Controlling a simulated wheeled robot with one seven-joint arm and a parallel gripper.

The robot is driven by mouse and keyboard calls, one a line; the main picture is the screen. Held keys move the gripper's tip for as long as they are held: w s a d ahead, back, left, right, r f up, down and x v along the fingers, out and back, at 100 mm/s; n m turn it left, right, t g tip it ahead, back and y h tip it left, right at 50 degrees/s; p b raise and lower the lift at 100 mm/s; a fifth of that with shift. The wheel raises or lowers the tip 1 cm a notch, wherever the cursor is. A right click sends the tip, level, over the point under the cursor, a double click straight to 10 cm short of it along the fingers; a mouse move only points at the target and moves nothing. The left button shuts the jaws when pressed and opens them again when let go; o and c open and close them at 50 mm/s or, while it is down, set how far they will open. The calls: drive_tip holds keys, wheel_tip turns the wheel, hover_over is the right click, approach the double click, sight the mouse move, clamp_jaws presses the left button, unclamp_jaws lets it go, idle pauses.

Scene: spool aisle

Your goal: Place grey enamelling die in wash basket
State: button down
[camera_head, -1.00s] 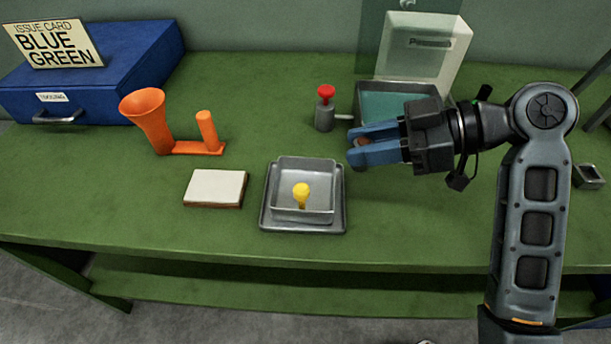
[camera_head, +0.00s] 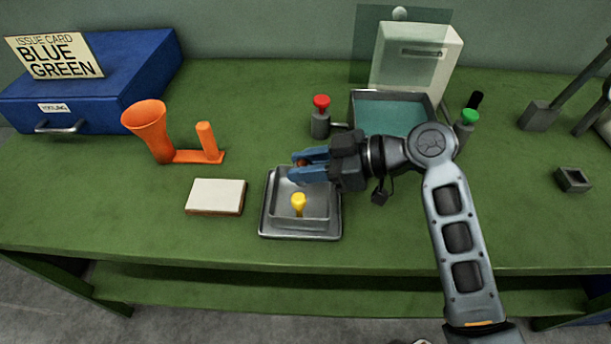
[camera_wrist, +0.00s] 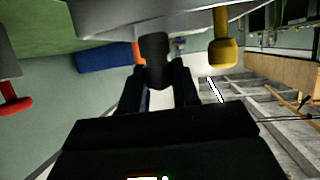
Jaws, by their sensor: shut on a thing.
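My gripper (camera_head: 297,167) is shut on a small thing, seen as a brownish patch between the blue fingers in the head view. In the wrist view a dark grey block (camera_wrist: 154,58) sits between the fingertips; it looks like the grey enamelling die, mostly hidden in the head view. The grey square basket (camera_head: 282,223), which I take as the wash basket, stands on a flat grey tray (camera_head: 264,232). My gripper is over its back part, covering the back rim. A yellow-topped die (camera_head: 298,202) stands in the basket and shows in the wrist view (camera_wrist: 226,52).
A teal-filled tank (camera_head: 356,97) with a red knob (camera_head: 321,102) and a green knob (camera_head: 469,116) beside it stands behind. A white block (camera_head: 215,195), an orange funnel stand (camera_head: 150,122) and a blue box (camera_head: 130,65) are left. The green bench is clear at front right.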

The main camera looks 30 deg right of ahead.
drive_tip(key=shift+f, duration=2)
drive_tip(key=shift+f, duration=0.1)
drive_tip(key=c, duration=1.1)
unclamp_jaws()
drive_tip(key=v, duration=1.2)
drive_tip(key=shift+b, duration=0.45)
